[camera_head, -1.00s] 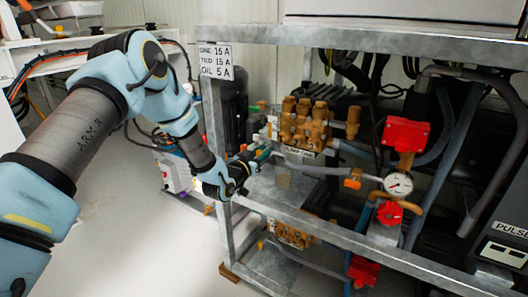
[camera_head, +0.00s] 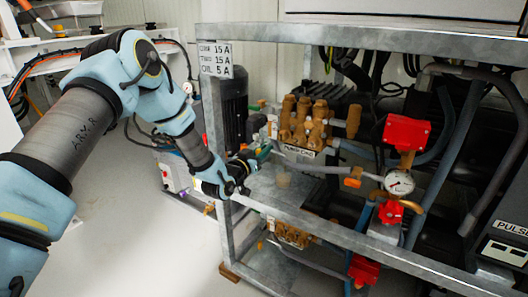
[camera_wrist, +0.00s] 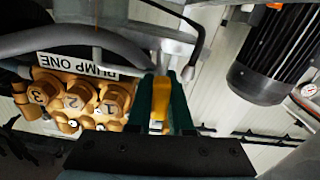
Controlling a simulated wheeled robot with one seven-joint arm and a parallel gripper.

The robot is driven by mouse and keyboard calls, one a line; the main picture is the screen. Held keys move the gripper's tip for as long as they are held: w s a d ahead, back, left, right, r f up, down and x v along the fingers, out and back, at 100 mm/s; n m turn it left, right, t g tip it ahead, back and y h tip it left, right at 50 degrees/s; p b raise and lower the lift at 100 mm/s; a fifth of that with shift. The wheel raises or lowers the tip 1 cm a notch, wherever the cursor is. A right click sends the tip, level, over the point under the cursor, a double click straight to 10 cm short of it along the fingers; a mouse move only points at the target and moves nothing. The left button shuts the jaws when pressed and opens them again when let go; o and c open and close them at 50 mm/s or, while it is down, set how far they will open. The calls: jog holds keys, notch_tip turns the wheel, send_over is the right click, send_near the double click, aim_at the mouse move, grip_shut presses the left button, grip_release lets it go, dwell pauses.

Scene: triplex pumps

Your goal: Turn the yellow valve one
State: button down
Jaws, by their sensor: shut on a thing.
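The yellow valve's handle (camera_wrist: 160,98) shows in the wrist view as an upright yellow lever between the dark green fingers of my gripper (camera_wrist: 164,92). My gripper is shut on it. A grey metal fitting and pipe (camera_wrist: 165,42) sit just beyond the handle. In the head view my gripper (camera_head: 258,157) reaches over the frame's front rail, left of the brass pump. The yellow handle is hidden there by the gripper. The PUMP ONE label (camera_wrist: 88,65) shows upside down beside it in the wrist view.
The brass pump (camera_head: 303,122) stands close right of my gripper. The metal frame's post (camera_head: 212,120) and front rail (camera_head: 330,230) are close to my forearm. A red valve box (camera_head: 406,132) and pressure gauge (camera_head: 399,182) are farther right. A dark finned motor (camera_wrist: 275,58) is nearby.

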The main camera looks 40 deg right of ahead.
jog(key=n+b, duration=0.1)
jog(key=n, duration=0.5)
jog(key=shift+w+f+n+b, duration=0.1)
jog(key=shift+n+b, duration=0.2)
jog(key=shift+b, duration=0.05)
dwell(0.5)
jog(key=c, duration=1.1)
grip_release()
jog(key=v, duration=1.1)
